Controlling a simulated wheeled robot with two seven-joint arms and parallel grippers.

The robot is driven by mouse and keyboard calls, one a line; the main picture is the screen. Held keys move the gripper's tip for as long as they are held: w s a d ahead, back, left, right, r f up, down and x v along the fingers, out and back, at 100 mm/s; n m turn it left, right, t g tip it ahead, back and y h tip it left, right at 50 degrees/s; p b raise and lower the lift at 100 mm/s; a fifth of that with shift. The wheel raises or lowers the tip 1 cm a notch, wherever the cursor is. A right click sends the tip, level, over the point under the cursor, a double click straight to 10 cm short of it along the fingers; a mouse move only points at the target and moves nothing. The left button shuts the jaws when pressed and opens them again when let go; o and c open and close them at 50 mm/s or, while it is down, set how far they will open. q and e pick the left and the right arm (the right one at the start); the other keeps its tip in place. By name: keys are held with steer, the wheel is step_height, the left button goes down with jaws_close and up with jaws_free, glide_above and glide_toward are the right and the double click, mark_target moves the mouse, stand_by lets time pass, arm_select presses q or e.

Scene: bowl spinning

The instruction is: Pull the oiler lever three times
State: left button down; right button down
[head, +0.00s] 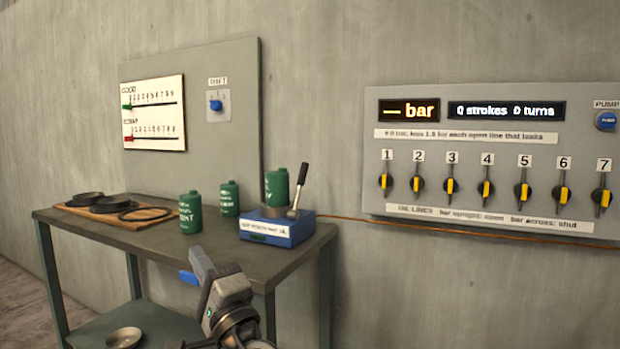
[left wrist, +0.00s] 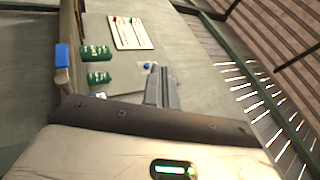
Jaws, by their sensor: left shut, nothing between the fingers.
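The oiler is a blue box (head: 278,228) with a white label and a green can on top, at the right end of the table. Its lever (head: 298,188) is a thin rod with a black knob, standing nearly upright and leaning slightly right. My left gripper (head: 201,262) is in front of the table's front edge, lower left of the oiler and apart from it. It is shut and empty; its fingers show in the left wrist view (left wrist: 162,88). The lever cannot be made out in the left wrist view. My right gripper is not in view.
The table (head: 100,228) also carries two green cans (head: 190,212) and black rings on a wooden board (head: 150,214). A small blue piece (head: 188,278) shows at its front edge. The wall panel display (head: 506,111) reads 0 strokes, 0 turns. A metal bowl (head: 124,337) sits below.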

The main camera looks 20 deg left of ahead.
arm_select(q)
steer(key=s+a+m+y, duration=0.25)
steer(key=a+m, duration=0.35)
steer(key=a, duration=1.8)
steer(key=w+a+f+n+h, duration=0.3)
steer(key=w+a+f+h, duration=0.1)
steer(key=f+h, duration=0.55)
steer(key=w+d+f+n+t+h, duration=0.25)
steer(key=d+f+h, duration=0.55)
steer(key=d+f, duration=0.55)
steer(key=s+d+f+g+h, duration=0.1)
steer(key=s+d+f+h, duration=0.15)
steer(key=d+f, duration=0.35)
steer(key=s+d+f+h, duration=0.2)
steer(key=s+d+f, duration=0.1)
steer(key=d, duration=0.4)
steer(key=s+d+n+h, duration=0.2)
steer(key=s+d, duration=0.6)
steer(key=d, duration=0.4)
steer(key=s+d+n+g+h, duration=0.1)
steer(key=s+d+n+h, duration=0.1)
steer(key=s+d, duration=0.7)
steer(key=d+h, duration=0.1)
steer(key=d, duration=0.2)
steer(key=shift+s+f+h, duration=0.2)
steer(key=shift+f+h, duration=0.05)
steer(key=shift+h, duration=0.1)
steer(key=shift+w+g, duration=0.1)
steer(key=shift+g, duration=0.15)
